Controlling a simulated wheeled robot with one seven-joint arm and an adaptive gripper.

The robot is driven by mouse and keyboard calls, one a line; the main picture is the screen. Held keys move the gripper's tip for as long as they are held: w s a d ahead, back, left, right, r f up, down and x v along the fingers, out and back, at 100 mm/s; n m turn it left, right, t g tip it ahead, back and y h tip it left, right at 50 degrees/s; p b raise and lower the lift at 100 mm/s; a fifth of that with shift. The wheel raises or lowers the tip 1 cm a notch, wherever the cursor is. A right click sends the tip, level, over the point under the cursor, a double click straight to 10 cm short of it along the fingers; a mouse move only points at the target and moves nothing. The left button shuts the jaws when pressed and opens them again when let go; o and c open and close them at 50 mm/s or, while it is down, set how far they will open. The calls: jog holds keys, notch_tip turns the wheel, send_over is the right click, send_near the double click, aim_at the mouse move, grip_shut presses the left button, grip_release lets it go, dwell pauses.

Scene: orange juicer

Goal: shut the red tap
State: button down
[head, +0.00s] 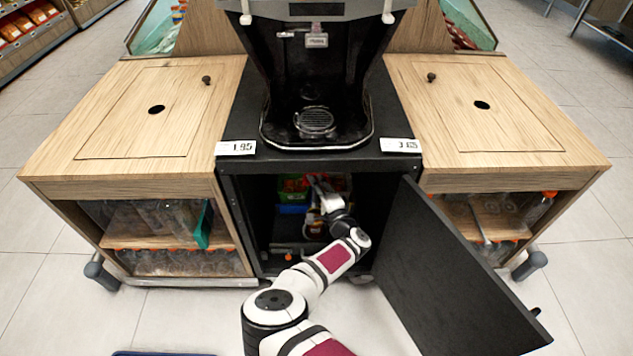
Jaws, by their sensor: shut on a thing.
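My arm reaches into the open, dark cabinet under the black juicer (315,70). My gripper (314,229) is inside the cabinet, small and dark in the shadow. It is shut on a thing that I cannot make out. A small orange-red piece (289,257) shows low in the cabinet, left of my gripper and apart from it. I cannot tell whether this is the red tap. No tap handle is clearly visible there, and my wrist hides part of the interior.
The black cabinet door (455,275) stands open to the right of my arm. Green (291,184) and blue (292,209) crates sit deeper inside the cabinet. Wooden counters (110,135) and (525,120) with bottles on shelves flank it.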

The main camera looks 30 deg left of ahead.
jog(key=c, duration=1.6)
grip_release()
jog(key=shift+c, duration=0.2)
jog(key=v, duration=1.2)
